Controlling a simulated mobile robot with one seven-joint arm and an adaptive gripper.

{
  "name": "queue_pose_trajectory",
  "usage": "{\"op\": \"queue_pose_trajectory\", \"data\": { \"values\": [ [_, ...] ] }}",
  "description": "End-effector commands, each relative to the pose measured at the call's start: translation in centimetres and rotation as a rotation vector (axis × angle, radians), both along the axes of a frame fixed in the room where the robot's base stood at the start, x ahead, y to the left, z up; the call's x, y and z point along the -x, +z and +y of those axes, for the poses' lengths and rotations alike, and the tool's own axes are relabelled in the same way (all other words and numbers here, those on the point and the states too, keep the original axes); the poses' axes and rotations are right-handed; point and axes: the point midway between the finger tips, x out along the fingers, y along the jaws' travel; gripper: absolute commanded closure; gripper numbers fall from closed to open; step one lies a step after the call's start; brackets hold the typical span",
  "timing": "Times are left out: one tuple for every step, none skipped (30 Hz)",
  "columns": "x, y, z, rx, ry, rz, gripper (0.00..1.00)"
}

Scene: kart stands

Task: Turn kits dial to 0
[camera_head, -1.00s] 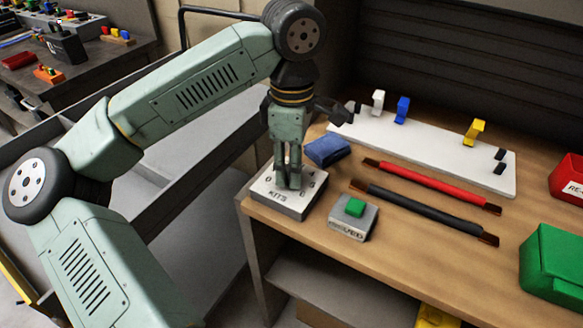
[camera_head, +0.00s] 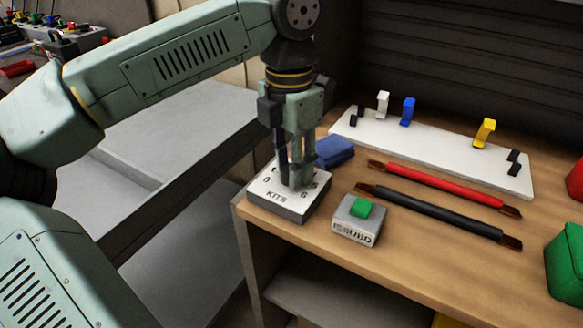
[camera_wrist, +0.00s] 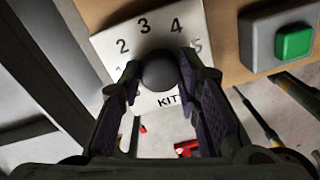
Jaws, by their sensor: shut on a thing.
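The kits dial box (camera_head: 290,208) is a white-topped grey block at the left front corner of the wooden bench, marked KITS, with 0 at its left and 6 at its right. In the wrist view its plate (camera_wrist: 112,44) shows 2, 3, 4 and a partly covered 5. My gripper (camera_head: 294,182) points straight down over it. In the wrist view the fingers of my gripper (camera_wrist: 163,82) are shut on the round dark dial knob (camera_wrist: 160,70), one on each side. The knob's pointer is not visible, so its setting cannot be told.
Red (camera_head: 445,183) and black (camera_head: 430,210) bars lie to the right, before a white board (camera_head: 440,155) with pegs.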

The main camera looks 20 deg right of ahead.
Motion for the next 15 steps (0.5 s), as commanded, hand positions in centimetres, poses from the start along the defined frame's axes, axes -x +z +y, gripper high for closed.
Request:
{"op": "queue_pose_trajectory", "data": {
  "values": [
    [-0.06,-0.18,0.05,-0.001,0.045,-0.003,0.97],
    [-0.05,-0.17,0.05,0.000,0.074,-0.002,0.97],
    [-0.05,-0.15,0.06,0.000,0.112,-0.002,0.97],
    [-0.05,-0.14,0.06,-0.001,0.141,-0.002,0.97],
    [-0.06,-0.14,0.06,-0.001,0.168,-0.002,0.97],
    [-0.06,-0.13,0.05,-0.001,0.206,-0.002,0.97],
    [-0.05,-0.12,0.05,0.000,0.235,-0.002,0.97],
    [-0.05,-0.12,0.06,0.000,0.264,-0.002,0.97],
    [-0.06,-0.12,0.07,0.000,0.302,-0.002,0.97],
    [-0.07,-0.12,0.09,-0.001,0.331,-0.002,0.97],
    [-0.07,-0.11,0.10,-0.001,0.358,-0.003,0.97],
    [-0.05,-0.12,0.08,-0.001,0.396,-0.002,0.97],
    [-0.04,-0.12,0.08,-0.001,0.424,-0.002,0.97],
    [-0.05,-0.12,0.07,-0.001,0.453,-0.002,0.97],
    [-0.05,-0.11,0.08,-0.001,0.491,-0.002,0.97]
  ]
}}
